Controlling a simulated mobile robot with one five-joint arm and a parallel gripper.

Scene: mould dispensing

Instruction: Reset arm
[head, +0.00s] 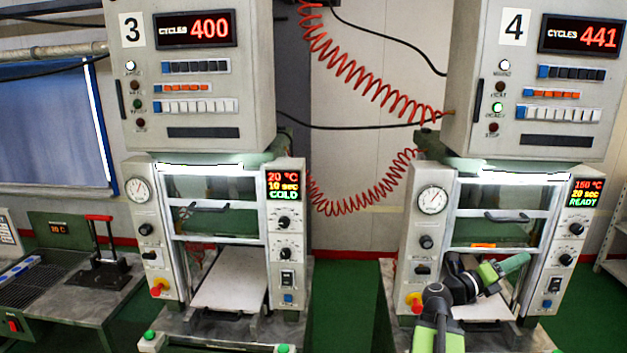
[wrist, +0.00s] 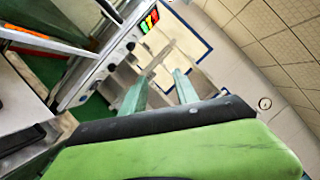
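My arm reaches up from the bottom in front of press 4 in the head view. My gripper (head: 515,264) is at the press's opening, turned toward the right, its fingers overlapping in this view. In the wrist view my gripper (wrist: 160,82) shows two teal fingers spread apart with nothing between them. Press 4 (head: 432,235) has a display reading 150 °C, 20 sec, READY. Its pale lower plate (head: 470,312) is partly hidden behind my arm.
Press 3 (head: 150,235) stands to the left, its display reading COLD, with a bare pale plate (head: 232,280). A bench (head: 90,300) with a small black lever press is at far left. Red coiled hoses (head: 360,75) hang between the presses. Green floor (head: 340,300) lies between them.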

